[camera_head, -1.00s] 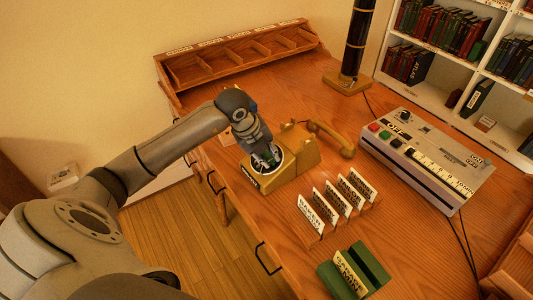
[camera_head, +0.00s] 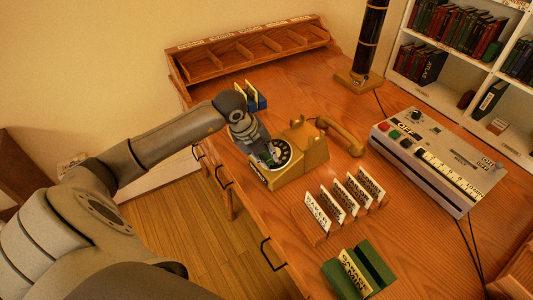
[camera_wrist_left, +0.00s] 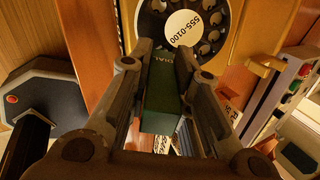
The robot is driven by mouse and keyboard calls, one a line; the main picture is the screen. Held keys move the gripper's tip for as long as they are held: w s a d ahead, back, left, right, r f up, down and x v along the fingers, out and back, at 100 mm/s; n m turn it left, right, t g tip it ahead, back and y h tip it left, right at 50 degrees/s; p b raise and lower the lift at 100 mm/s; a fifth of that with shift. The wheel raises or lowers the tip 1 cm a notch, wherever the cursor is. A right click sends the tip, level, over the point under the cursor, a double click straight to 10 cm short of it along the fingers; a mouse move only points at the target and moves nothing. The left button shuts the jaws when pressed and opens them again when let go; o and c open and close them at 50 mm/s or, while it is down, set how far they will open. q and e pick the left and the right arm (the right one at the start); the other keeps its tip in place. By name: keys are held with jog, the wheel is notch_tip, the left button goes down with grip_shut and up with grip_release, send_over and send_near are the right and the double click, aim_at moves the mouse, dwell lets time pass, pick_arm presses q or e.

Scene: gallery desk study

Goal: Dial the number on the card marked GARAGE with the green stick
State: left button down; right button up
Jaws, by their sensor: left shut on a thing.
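The gold telephone (camera_head: 292,172) stands on the desk near its left edge. Its dark dial (camera_head: 283,153) faces up and its handset (camera_head: 341,136) lies at its right. My left gripper (camera_head: 265,155) is shut on the green stick (camera_wrist_left: 162,100), over the left part of the dial. In the wrist view the stick, lettered DIAL, points toward the dial (camera_wrist_left: 212,42), whose white centre reads 555-0100. Whether its tip touches the dial is hidden. Several white cards stand in a wooden rack (camera_head: 308,228); the front one (camera_head: 317,212) reads BAKER. I cannot make out GARAGE on any card.
A green holder (camera_head: 375,266) with a card stands at the desk's front. A blue holder (camera_head: 258,103) with yellow cards is behind my gripper. A grey console (camera_head: 440,165) lies right, a dark column (camera_head: 372,40) stands behind, and a compartmented wooden tray (camera_head: 250,52) lines the back.

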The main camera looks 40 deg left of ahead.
dwell(0.4)
pick_arm(q)
jog(key=shift+p+v, duration=1)
jog(key=shift+v, duration=0.85)
jog(key=shift+s+a+r, duration=0.1)
jog(key=shift+s+r, duration=0.05)
jog(key=shift+r+p, duration=1.9)
jog(key=shift+r, duration=1.15)
